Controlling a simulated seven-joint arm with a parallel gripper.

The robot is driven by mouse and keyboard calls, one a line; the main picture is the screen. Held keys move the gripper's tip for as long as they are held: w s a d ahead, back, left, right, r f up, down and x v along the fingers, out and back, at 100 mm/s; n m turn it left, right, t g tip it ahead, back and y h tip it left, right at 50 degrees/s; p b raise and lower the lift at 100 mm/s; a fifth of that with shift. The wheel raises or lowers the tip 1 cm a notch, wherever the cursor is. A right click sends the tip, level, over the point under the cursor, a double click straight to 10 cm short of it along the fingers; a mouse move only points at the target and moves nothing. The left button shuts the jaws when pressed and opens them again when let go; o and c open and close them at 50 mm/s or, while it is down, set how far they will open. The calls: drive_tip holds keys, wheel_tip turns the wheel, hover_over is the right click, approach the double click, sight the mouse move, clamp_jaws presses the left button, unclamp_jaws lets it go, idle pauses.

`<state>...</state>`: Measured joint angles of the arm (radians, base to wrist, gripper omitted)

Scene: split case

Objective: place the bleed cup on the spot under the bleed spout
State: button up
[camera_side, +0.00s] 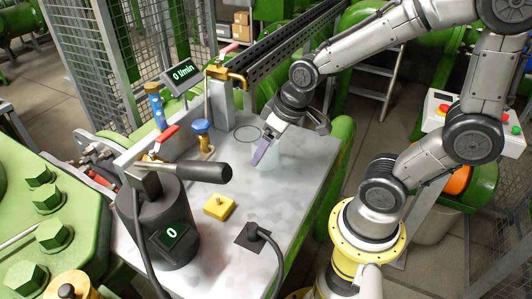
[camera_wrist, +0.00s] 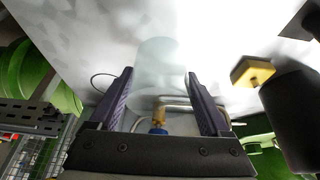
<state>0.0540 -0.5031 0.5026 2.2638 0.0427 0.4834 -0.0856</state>
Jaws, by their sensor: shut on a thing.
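The bleed cup, a clear frosted cylinder, shows in the side view (camera_side: 272,158) and in the wrist view (camera_wrist: 160,62). My gripper (camera_side: 262,153) is shut on it, with a purple finger on each side in the wrist view (camera_wrist: 162,85). The cup looks upright, at or just above the grey table; I cannot tell whether it touches. The spot, a thin dark ring (camera_side: 246,133), lies on the table just up and left of the cup, bare. It shows partly behind the left finger (camera_wrist: 99,82). The brass bleed spout (camera_side: 228,77) is near the ring's far side.
A blue-knobbed brass valve (camera_side: 202,135) stands left of the ring. A yellow block (camera_side: 219,207), a cable plug (camera_side: 252,236) and a black pump with a lever (camera_side: 165,220) stand nearer the camera. The table's right part (camera_side: 305,165) is clear.

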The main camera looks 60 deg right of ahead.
drive_tip(key=shift+f, duration=1)
drive_tip(key=shift+f, duration=0.2)
drive_tip(key=o, duration=1.2)
drive_tip(key=shift+c, duration=0.2)
drive_tip(key=shift+s+r, duration=0.1)
drive_tip(key=shift+r, duration=0.4)
drive_tip(key=s+a+r+t, duration=0.1)
drive_tip(key=s+r, duration=0.9)
drive_tip(key=shift+r, duration=0.3)
